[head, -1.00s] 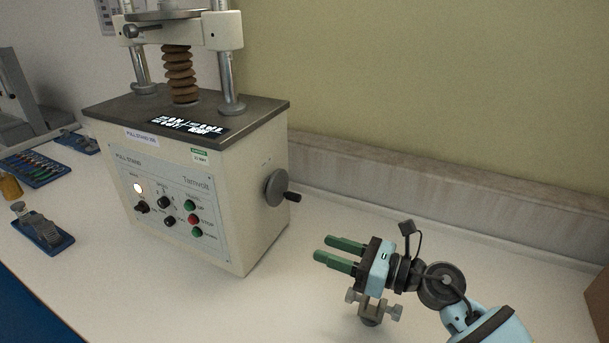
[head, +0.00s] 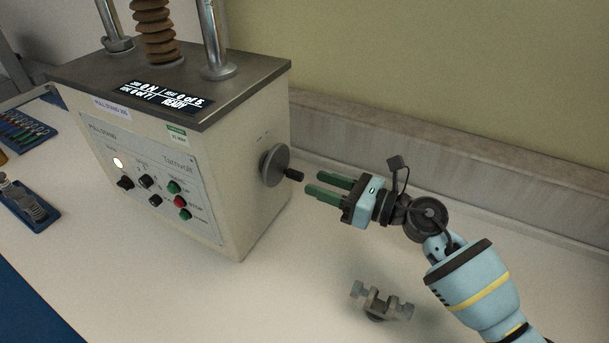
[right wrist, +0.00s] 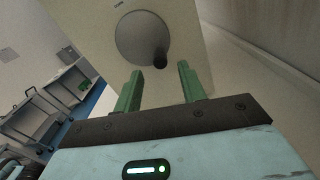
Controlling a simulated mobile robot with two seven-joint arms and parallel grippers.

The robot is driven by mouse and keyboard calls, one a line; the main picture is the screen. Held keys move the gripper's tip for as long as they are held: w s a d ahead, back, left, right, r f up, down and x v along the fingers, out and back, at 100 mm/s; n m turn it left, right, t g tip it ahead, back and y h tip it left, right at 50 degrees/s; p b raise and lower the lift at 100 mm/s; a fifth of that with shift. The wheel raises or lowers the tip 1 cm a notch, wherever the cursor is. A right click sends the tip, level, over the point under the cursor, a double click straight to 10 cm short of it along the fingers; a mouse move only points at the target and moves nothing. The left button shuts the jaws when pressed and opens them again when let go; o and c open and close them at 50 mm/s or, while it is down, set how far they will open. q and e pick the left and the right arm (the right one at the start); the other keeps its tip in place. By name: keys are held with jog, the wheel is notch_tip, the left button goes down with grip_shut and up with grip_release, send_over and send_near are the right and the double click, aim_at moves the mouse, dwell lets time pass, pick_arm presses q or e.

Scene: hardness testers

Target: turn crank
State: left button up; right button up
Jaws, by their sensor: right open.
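The crank is a grey disc (head: 275,165) with a black handle (head: 293,175) on the right side of the cream pull stand (head: 180,150). My right gripper (head: 315,187) is open and empty, just right of the handle, with its green fingers pointing at it. In the right wrist view the crank disc (right wrist: 143,38) and its dark handle (right wrist: 160,58) lie ahead of the open fingers (right wrist: 158,88). The handle is roughly between the finger lines, a little beyond the tips. I see no contact. My left gripper is not in view.
A grey metal clamp (head: 380,302) stands on the white bench below my right gripper. A blue tray with a metal device (head: 28,203) and a tool tray (head: 22,133) lie left of the stand. A backsplash (head: 430,150) runs behind.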

aim_at(283, 167)
jog(key=x, duration=0.4)
jog(key=shift+w+a, duration=0.15)
jog(key=shift+a, duration=0.1)
grip_shut()
